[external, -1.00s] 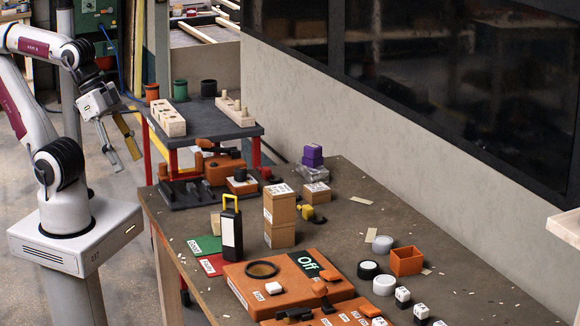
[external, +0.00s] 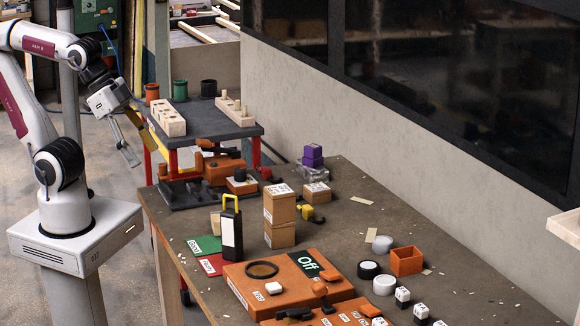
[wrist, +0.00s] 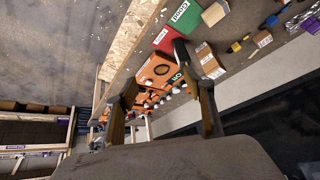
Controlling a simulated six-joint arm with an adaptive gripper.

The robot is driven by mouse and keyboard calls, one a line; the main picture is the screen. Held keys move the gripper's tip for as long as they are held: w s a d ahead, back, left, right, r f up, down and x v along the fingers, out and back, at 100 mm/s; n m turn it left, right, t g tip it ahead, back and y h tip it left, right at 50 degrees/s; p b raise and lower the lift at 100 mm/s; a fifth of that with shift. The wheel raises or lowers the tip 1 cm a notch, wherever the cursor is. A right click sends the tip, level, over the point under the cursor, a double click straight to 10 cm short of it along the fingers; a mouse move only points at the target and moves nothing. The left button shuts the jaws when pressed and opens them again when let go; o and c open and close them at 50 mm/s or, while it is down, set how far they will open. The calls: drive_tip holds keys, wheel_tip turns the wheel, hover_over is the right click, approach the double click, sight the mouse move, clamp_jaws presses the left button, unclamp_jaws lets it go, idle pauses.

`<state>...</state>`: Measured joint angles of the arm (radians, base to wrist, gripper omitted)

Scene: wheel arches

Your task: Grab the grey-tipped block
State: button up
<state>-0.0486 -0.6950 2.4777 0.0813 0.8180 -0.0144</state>
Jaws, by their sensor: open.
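My gripper (external: 140,148) is open and empty, hanging in the air left of the far end of the workbench. Its two fingers also show spread apart in the wrist view (wrist: 158,78). I cannot clearly pick out a grey-tipped block in either view. Small dark blocks with white tops (external: 403,297) stand at the near right of the bench, far from my gripper; their tip colour is too small to judge. A pale block (external: 216,225) stands beside a black yellow-handled case (external: 231,228).
A raised grey stand (external: 215,122) with wooden blocks is right of my gripper. The workbench (external: 345,235) holds stacked cardboard boxes (external: 280,205), an orange panel (external: 288,283), an orange bin (external: 406,261) and purple blocks (external: 312,155). Its middle right has bare room.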

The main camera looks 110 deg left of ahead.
drive_tip(key=w+a+r+m+t+y, duration=0.1)
drive_tip(key=w+a+r+t+y, duration=0.15)
drive_tip(key=w+a, duration=0.7)
drive_tip(key=w+a+r+t+y, duration=0.1)
drive_tip(key=w+a+r+y, duration=0.2)
drive_tip(key=w+a, duration=0.65)
drive_tip(key=w+a+f+m+t+h, duration=0.1)
drive_tip(key=w+a+f+m, duration=0.15)
drive_tip(key=a, duration=0.25)
drive_tip(key=w+a+f+m+h, duration=0.1)
drive_tip(key=a+f+m, duration=0.15)
drive_tip(key=a, duration=0.25)
drive_tip(key=s+a+f+m+h, duration=0.1)
drive_tip(key=s+a+f+h, duration=0.15)
drive_tip(key=f, duration=0.45)
drive_tip(key=s+a+f+m+h, duration=0.1)
drive_tip(key=s+f+h, duration=0.1)
drive_tip(key=f+h, duration=0.3)
drive_tip(key=s+d+f+h, duration=0.1)
drive_tip(key=s+f+h, duration=0.1)
drive_tip(key=s, duration=0.3)
drive_tip(key=s+d+f+g+h, duration=0.1)
drive_tip(key=s+d+f+h, duration=0.1)
drive_tip(key=s+f, duration=0.2)
drive_tip(key=s+d+f+m+h, duration=0.1)
drive_tip(key=s+f+h, duration=0.1)
drive_tip(key=s+f, duration=0.2)
drive_tip(key=shift+s+d+f+g, duration=0.15)
drive_tip(key=shift+s+g, duration=0.2)
drive_tip(key=shift+s, duration=0.9)
